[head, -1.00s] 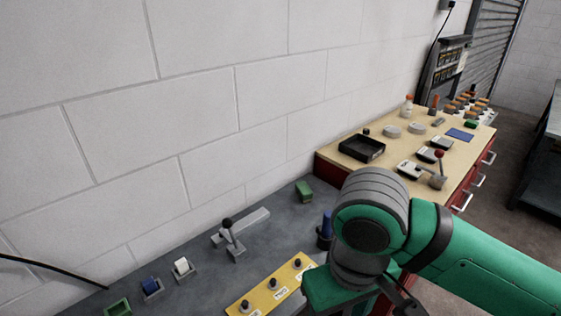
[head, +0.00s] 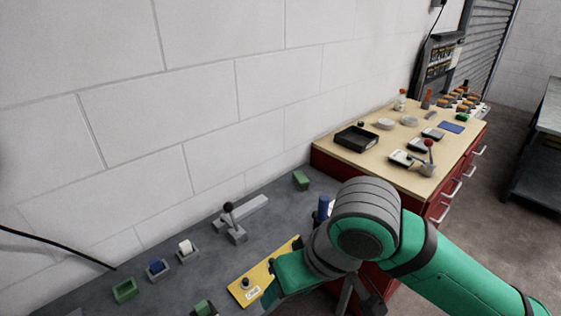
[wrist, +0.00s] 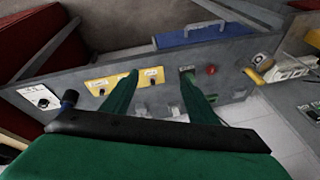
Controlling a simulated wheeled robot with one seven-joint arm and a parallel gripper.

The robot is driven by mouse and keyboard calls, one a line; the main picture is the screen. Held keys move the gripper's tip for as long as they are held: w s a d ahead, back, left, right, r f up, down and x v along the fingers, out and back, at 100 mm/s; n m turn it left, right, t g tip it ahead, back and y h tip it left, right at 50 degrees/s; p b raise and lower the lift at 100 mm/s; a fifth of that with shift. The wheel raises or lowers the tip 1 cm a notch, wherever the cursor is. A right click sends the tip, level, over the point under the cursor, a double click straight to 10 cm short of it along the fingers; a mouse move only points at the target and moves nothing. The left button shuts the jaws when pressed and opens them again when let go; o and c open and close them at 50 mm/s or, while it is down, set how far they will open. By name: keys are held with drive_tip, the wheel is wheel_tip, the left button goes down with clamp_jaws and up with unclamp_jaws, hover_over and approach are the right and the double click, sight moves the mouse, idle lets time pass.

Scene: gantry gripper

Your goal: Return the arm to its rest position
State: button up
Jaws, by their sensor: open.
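My gripper (wrist: 161,74) shows in the wrist view as two green fingers standing apart. The space between them is empty. The fingertips stand in front of a yellow panel with black knobs (wrist: 112,82) and a grey panel edge. In the head view my green and grey arm comes in from the right and bends over the grey bench (head: 112,273). The arm partly covers the yellow knob panel (head: 262,276) and a blue cylinder (head: 323,206). The fingertips are hard to make out in the head view.
A lever (head: 231,221) stands on the grey bench, near a green block (head: 301,180) and small blue, white and green parts at left. A wooden-topped red cabinet (head: 377,166) holds a black tray (head: 357,139) and several items. A white block wall runs behind.

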drive_tip(key=w+a+r+m+t+y, duration=0.1)
drive_tip(key=w+a+r+t+y, duration=0.3)
drive_tip(key=a, duration=0.3)
drive_tip(key=w+a+r+t+y, duration=0.3)
drive_tip(key=w+a+r+y, duration=0.1)
drive_tip(key=w+a+y, duration=0.3)
drive_tip(key=w+f+m+t, duration=0.2)
drive_tip(key=m+t, duration=0.3)
drive_tip(key=t, duration=0.1)
drive_tip(key=s+d+f+m+t+h, duration=0.1)
drive_tip(key=s+d+f+m+h, duration=0.2)
drive_tip(key=f, duration=0.4)
drive_tip(key=s+d+f+m+t+h, duration=0.1)
drive_tip(key=s+d+f+m+h, duration=0.1)
drive_tip(key=f+h, duration=0.4)
drive_tip(key=s+d+f+m+t+h, duration=0.1)
drive_tip(key=s+d+f+m+h, duration=0.2)
drive_tip(key=f, duration=0.5)
drive_tip(key=s+d+f+n+g+h, duration=0.1)
drive_tip(key=s+f+n, duration=0.3)
drive_tip(key=s, duration=0.9)
drive_tip(key=s+d+f+n+g+h, duration=0.1)
drive_tip(key=s+d+f+n, duration=0.2)
drive_tip(key=s, duration=1)
wheel_tip(320, 180, down, 4)
drive_tip(key=shift+s+f+n+g+h, duration=0.15)
drive_tip(key=shift+f+n+g+h, duration=0.2)
drive_tip(key=shift+n, duration=0.65)
